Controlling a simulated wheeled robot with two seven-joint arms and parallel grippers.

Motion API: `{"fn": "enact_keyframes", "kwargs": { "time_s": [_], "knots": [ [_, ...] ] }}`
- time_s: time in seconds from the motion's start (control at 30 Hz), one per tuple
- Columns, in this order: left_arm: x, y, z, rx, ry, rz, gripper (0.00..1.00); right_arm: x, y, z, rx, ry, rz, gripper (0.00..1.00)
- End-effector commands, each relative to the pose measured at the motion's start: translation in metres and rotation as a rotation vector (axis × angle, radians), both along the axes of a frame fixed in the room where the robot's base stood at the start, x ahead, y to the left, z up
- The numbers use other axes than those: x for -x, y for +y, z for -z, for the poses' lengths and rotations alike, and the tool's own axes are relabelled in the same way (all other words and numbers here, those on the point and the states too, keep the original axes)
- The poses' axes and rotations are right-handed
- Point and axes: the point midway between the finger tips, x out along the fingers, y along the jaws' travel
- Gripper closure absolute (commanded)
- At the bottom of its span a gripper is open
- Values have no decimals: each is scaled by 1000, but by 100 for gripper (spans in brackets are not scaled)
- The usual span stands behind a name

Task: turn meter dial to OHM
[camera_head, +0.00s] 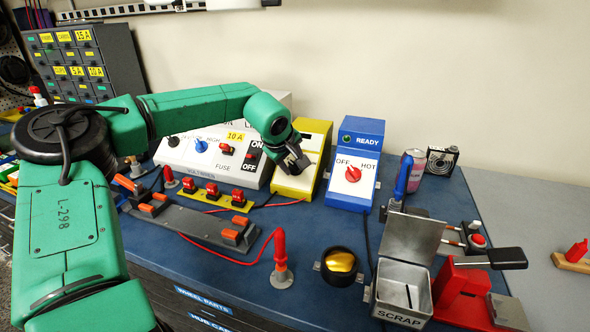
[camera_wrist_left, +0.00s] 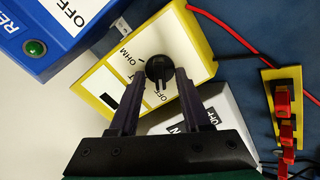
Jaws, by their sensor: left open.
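The meter is a yellow box with a white face (camera_head: 313,142), standing between the white panel and the blue box. My left gripper (camera_head: 296,163) is over its front and hides the dial in the head view. In the left wrist view the meter (camera_wrist_left: 102,92) shows its black round dial (camera_wrist_left: 160,67). The open left gripper (camera_wrist_left: 155,82) has one finger on each side of the dial. I cannot tell if they touch it. The dial's setting is unclear. My right gripper is not in view.
A blue box (camera_head: 355,155) with a red OFF/HOT knob stands close right of the meter. A white panel (camera_head: 205,150) with switches is left. A red plug and cable (camera_head: 280,255), a black cup (camera_head: 342,265) and a scrap bin (camera_head: 403,290) are in front.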

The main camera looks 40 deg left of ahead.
Motion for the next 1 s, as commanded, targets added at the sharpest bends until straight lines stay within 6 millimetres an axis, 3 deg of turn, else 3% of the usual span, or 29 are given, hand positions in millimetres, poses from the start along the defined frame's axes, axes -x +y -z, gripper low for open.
{"fn": "enact_keyframes", "kwargs": {
  "time_s": [0.2,0.23,0.33,0.37,0.63,1.0],
  "knots": [
    [-1,0,0,0,-1,0,52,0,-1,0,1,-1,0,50],
    [-1,0,0,0,-1,0,56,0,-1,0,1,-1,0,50],
    [-1,0,0,0,0,0,95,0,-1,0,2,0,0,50],
    [-1,0,0,0,0,0,100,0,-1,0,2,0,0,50],
    [0,0,-2,-23,9,32,100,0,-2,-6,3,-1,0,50],
    [0,0,-2,-197,71,279,100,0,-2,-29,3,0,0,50]
  ]
}}
